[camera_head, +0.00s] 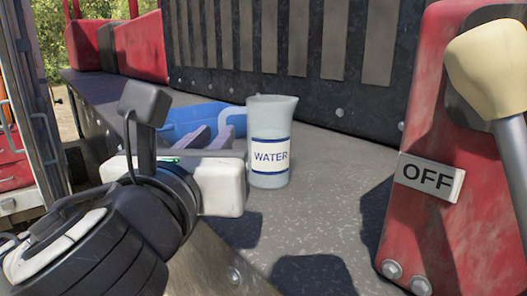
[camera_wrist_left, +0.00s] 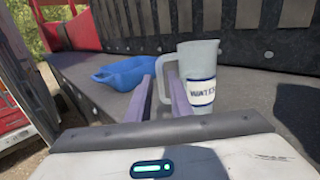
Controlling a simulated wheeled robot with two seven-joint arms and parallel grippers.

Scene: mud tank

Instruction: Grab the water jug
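The water jug (camera_head: 270,140) is a pale, translucent pitcher with a blue-edged white label reading WATER. It stands upright on the grey ledge, its handle on its left side. It also shows in the left wrist view (camera_wrist_left: 198,75), right of centre, with its handle seen between my fingertips. My left gripper (camera_head: 210,136) is open at the handle side of the jug, its two purplish fingers apart. It also shows in the left wrist view (camera_wrist_left: 161,92). I cannot tell whether either finger touches the handle. My right gripper is not in view.
A blue basin (camera_head: 185,120) lies on the ledge behind my left gripper, left of the jug. A red panel (camera_head: 430,160) with an OFF sign (camera_head: 430,178) and a beige-knobbed lever (camera_head: 490,65) stands at right. A dark slatted wall (camera_head: 300,50) runs behind. The ledge right of the jug is clear.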

